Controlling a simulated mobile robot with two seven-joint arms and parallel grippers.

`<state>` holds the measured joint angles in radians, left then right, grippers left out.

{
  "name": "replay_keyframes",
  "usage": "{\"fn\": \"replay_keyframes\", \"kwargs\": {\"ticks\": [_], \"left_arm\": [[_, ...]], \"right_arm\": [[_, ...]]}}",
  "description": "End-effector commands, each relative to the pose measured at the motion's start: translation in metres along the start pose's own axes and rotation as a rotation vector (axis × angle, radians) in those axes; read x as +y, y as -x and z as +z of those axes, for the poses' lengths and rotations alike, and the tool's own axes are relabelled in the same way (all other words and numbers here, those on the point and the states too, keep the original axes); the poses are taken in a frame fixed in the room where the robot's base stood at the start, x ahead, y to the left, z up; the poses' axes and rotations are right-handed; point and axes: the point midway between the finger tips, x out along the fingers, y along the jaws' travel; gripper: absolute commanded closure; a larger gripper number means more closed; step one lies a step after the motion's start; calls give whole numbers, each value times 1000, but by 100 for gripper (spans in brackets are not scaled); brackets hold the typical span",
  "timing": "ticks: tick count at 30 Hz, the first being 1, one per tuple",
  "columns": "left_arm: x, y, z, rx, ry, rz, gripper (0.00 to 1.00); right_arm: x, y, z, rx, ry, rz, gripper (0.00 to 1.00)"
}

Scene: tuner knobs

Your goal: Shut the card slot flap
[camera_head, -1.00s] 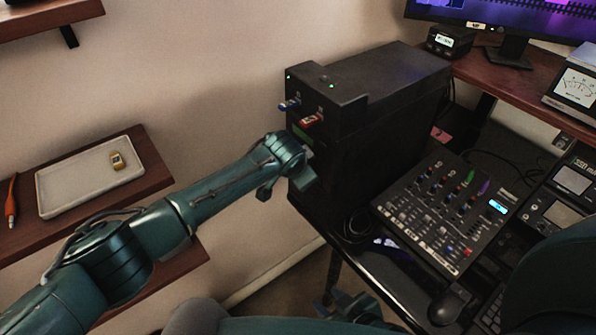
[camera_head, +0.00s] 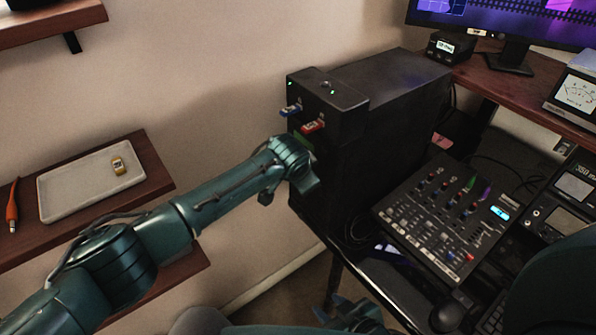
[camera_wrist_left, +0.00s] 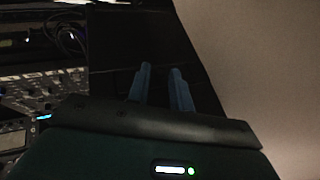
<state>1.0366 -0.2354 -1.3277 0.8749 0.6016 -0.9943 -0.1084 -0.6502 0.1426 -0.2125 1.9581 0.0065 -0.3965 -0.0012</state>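The black tower case (camera_head: 400,110) stands on the desk, with a blue stick (camera_head: 291,110) and a red stick (camera_head: 313,127) in its front. A green strip (camera_head: 307,138) shows below them. I cannot make out the card slot flap; my left wrist covers part of the lower front. My left gripper (camera_head: 308,182) is close to that front in the head view. In the left wrist view its two blue fingers (camera_wrist_left: 160,72) stand apart with a narrow empty gap, before a dark surface. My right gripper (camera_head: 350,312) is low in the head view, its finger opening unclear.
A mixer (camera_head: 440,222) with knobs and faders lies right of the case, with a mouse (camera_head: 447,308) in front. The wall is behind.

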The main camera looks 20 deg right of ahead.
Motion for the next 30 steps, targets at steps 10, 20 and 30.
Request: {"fn": "replay_keyframes", "kwargs": {"ticks": [10, 20, 30], "left_arm": [[-1, 44, 0, 3, 1, -1, 78], [-1, 104, 2, -1, 0, -2, 78], [0, 129, 2, -4, 2, 0, 78]], "right_arm": [[0, 0, 0, 0, 0, 0, 64], [0, -2, 3, 0, -2, 0, 64], [0, -1, -1, 10, -4, 0, 64]]}}
